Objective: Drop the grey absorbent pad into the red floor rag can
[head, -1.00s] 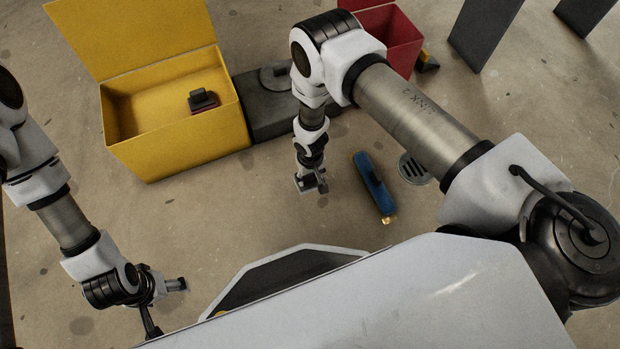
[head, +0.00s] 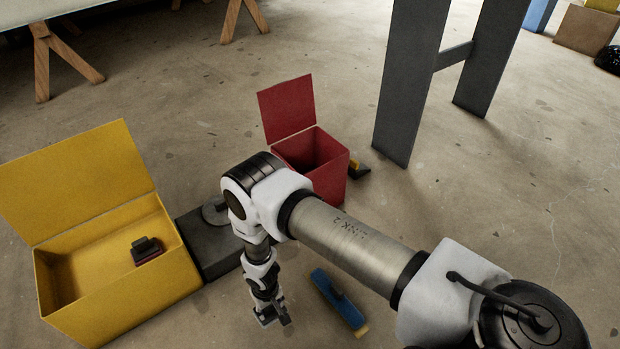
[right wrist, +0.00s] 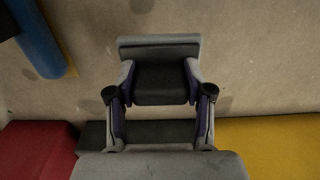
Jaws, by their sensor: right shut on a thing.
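The red floor rag can (head: 332,182) stands on the concrete with its lid raised and its dark inside showing. My right gripper (head: 272,312) hangs low over the floor, in front of the can and to its left. In the right wrist view its fingers (right wrist: 160,100) are shut on the black grip of the grey absorbent pad (right wrist: 160,42). The pad is hard to make out in the head view. Part of the can (right wrist: 35,152) shows at lower left of the wrist view. My left gripper is out of view.
An open yellow bin (head: 125,290) holds a red block with a black grip (head: 147,250). A dark grey box (head: 207,240) stands beside it. A blue tool (head: 338,302) lies right of my gripper. A yellow-and-black item (head: 357,168) and dark trestle legs (head: 408,90) are near the can.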

